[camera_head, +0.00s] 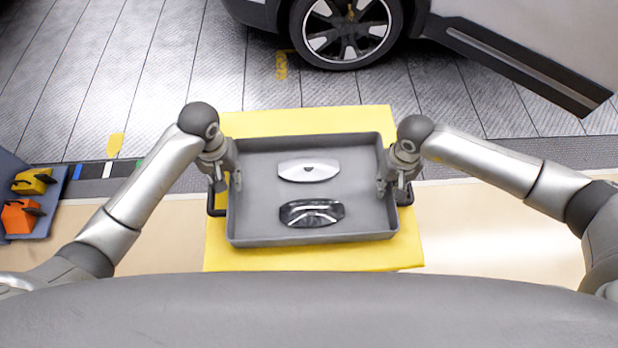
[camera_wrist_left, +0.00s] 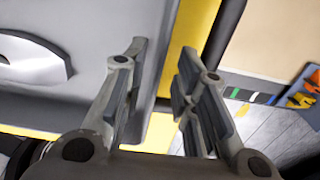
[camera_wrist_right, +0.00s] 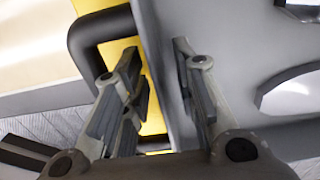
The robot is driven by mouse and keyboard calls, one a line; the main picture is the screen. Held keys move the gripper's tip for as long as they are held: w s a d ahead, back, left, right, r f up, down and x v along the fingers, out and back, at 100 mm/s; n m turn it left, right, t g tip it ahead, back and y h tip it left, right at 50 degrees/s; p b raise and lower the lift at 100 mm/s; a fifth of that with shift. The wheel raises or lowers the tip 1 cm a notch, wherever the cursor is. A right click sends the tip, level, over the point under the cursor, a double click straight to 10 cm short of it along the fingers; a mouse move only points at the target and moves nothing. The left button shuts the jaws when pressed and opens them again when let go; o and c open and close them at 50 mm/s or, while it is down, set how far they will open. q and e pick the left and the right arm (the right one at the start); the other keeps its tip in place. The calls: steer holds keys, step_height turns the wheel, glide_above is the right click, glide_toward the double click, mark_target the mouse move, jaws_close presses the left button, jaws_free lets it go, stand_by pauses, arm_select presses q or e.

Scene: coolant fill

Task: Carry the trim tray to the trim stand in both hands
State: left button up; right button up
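The grey trim tray (camera_head: 310,240) rests on a yellow surface (camera_head: 300,122). A silver trim piece (camera_head: 309,170) and a darker glossy one (camera_head: 312,214) lie in it. My left gripper (camera_head: 222,182) is at the tray's left wall, fingers apart; in the left wrist view the open fingers (camera_wrist_left: 165,62) point down over that edge. My right gripper (camera_head: 396,186) is at the right wall; in the right wrist view its open fingers (camera_wrist_right: 157,58) sit either side of the tray wall. Dark handles (camera_head: 212,198) stick out at both sides, outside the wall. Whether the fingers touch the wall is unclear.
A car with a wheel (camera_head: 346,35) stands beyond the yellow surface. A blue-grey bin (camera_head: 45,215) with yellow and orange items is at the far left.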

arm_select(q)
step_height(320, 180, up, 8)
steer(key=shift+r, duration=0.15)
arm_select(e)
steer(key=shift+r, duration=0.15)
arm_select(q)
steer(key=shift+r, duration=0.5)
arm_select(e)
step_height(320, 180, up, 12)
steer(key=shift+f, duration=0.2)
